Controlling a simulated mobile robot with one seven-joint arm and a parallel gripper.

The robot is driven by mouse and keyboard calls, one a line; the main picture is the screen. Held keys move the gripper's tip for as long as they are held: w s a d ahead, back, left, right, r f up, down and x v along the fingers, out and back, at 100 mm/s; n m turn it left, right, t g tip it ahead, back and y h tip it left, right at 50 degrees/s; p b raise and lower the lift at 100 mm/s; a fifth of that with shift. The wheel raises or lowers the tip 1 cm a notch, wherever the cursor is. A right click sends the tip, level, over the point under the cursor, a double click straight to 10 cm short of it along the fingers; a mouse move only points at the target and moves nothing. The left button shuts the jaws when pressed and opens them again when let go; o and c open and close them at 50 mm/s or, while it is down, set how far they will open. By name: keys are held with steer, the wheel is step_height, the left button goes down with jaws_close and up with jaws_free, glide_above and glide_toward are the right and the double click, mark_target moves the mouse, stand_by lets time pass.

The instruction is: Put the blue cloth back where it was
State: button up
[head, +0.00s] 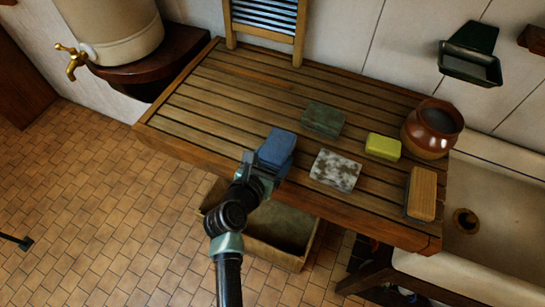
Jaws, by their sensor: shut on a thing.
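The blue cloth (277,147) is a folded block shape over the slatted wooden draining board (190,107), near its front edge. My gripper (262,166) is shut on the blue cloth from the front side. The cloth's underside is hidden, so I cannot tell whether it touches the slats. A dark green block (323,119) lies behind and to the right of it. A mottled grey-white block (335,170) lies to its right.
A yellow block (383,146), a wooden brush-like block (421,194) and a brown pot (432,128) stand at the right, by the sink (490,215). A washboard (265,18) leans at the back. A crate (285,252) sits below. The board's left part is clear.

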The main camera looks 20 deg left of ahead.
steer(key=shift+f, duration=0.2)
steer(key=o, duration=1)
steer(key=shift+r, duration=0.1)
steer(key=shift+r, duration=0.25)
steer(key=shift+s, duration=0.25)
steer(key=b+v, duration=0.1)
steer(key=v, duration=1)
steer(key=shift+s, duration=0.2)
